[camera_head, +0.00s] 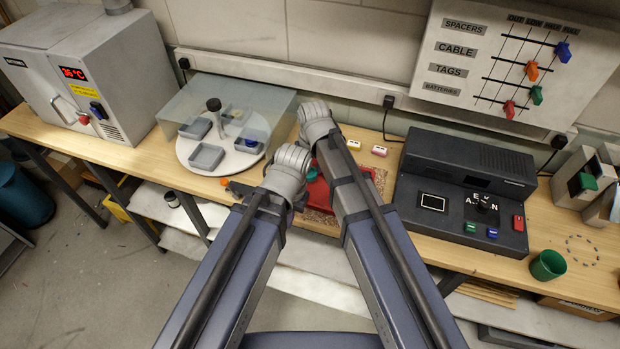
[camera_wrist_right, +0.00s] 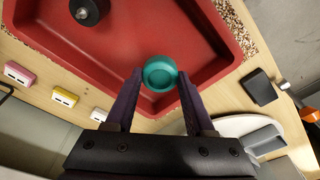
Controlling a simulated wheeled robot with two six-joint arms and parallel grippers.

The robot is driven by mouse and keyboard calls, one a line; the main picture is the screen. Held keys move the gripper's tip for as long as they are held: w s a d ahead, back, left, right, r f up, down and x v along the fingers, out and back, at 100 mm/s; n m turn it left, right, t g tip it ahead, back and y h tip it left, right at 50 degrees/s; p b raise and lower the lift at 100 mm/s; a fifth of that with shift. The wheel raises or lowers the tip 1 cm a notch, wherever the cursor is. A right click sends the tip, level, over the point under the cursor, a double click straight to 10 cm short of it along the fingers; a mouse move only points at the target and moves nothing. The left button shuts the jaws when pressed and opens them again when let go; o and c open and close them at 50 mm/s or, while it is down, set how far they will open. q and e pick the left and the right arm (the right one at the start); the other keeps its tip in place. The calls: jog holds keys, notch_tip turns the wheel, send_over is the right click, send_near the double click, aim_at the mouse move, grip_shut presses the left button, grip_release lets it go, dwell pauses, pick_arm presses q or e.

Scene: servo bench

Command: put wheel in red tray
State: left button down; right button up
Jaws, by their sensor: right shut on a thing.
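A teal round wheel (camera_wrist_right: 160,73) sits between the fingertips of my right gripper (camera_wrist_right: 160,76), which is shut on it. In the right wrist view it overlaps the near wall of the red tray (camera_wrist_right: 200,25); its height above the tray I cannot tell. A dark round piece with a pale centre (camera_wrist_right: 88,10) lies inside the tray. In the head view only part of the red tray (camera_head: 313,194) shows between my arms. Both grippers' fingers are hidden there behind my wrists, so my left gripper's jaws do not show.
A turntable with grey bins (camera_head: 206,157) behind a clear shield stands left of my arms. Small pink and yellow blocks (camera_head: 379,150) lie beside the tray. A black device (camera_head: 440,200) stands to the right, with a green cup (camera_head: 548,264) beyond. A dark box (camera_wrist_right: 258,87) lies near the tray.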

aim_at(310, 172)
jog(key=shift+f+b, duration=1.25)
jog(key=shift+f, duration=0.4)
jog(key=shift+f, duration=0.2)
jog(key=o, duration=1.3)
jog(key=shift+r, duration=0.15)
jog(key=r+p, duration=0.4)
jog(key=s+r+p, duration=0.1)
jog(key=r+p, duration=0.7)
jog(key=shift+s+d, duration=0.15)
jog(key=shift+d, duration=0.05)
